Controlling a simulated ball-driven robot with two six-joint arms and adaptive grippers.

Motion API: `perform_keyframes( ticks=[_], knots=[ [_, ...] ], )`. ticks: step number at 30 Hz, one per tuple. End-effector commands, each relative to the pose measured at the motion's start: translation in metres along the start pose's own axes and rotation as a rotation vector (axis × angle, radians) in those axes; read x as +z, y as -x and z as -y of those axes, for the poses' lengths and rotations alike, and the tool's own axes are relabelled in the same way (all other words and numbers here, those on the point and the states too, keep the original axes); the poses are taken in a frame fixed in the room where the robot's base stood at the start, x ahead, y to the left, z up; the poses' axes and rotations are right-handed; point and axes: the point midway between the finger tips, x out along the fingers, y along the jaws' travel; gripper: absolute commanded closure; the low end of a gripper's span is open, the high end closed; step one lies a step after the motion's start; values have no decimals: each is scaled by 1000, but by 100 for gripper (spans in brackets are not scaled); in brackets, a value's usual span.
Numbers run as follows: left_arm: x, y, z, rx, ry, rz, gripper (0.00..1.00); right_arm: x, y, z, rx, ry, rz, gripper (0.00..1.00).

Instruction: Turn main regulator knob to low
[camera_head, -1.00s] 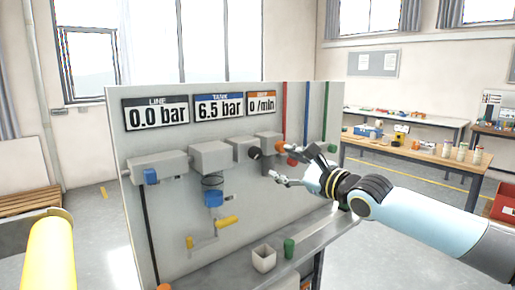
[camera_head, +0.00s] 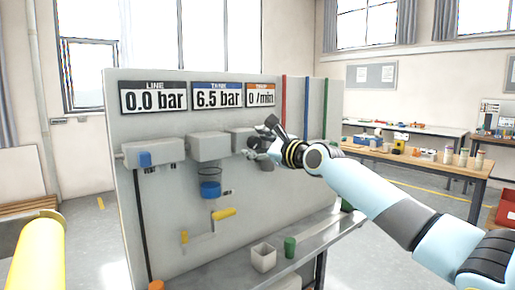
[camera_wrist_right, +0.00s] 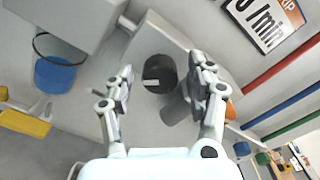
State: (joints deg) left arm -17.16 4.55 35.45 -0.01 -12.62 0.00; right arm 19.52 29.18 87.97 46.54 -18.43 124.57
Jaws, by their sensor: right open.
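The black round knob (camera_wrist_right: 159,73) sits on a grey regulator body on the panel. A pale mark shows on its face. In the right wrist view it lies between the spread fingers of my right gripper (camera_wrist_right: 163,82), with a gap visible on either side. In the head view my right gripper (camera_head: 258,143) is at the grey regulator housing (camera_head: 240,138), and its fingers mostly hide the knob. I cannot tell whether the fingertips reach past the knob's face. My left gripper is not in view.
The panel (camera_head: 165,225) has displays reading 0.0 bar, 6.5 bar and 0 /min. An orange part (camera_wrist_right: 230,108) is close beside one finger.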

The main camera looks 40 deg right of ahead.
Motion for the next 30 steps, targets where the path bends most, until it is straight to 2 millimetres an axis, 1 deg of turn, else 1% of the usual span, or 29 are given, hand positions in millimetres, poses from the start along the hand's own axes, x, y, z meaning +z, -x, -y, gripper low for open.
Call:
perform_keyframes(
  ticks=[4, 15, 17, 25, 30],
  knots=[
    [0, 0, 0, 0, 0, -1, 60, 0, 0, 0, 0, 0, 0, 44],
    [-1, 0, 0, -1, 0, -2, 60, 0, 0, 0, 0, 0, 0, 92],
    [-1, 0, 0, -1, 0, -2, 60, 0, 0, 0, 0, 0, 0, 99],
    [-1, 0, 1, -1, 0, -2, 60, 0, 0, 0, 0, 29, -1, 99],
    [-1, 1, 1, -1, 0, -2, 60, 0, 0, 0, 0, 105, -1, 99]
  ],
)
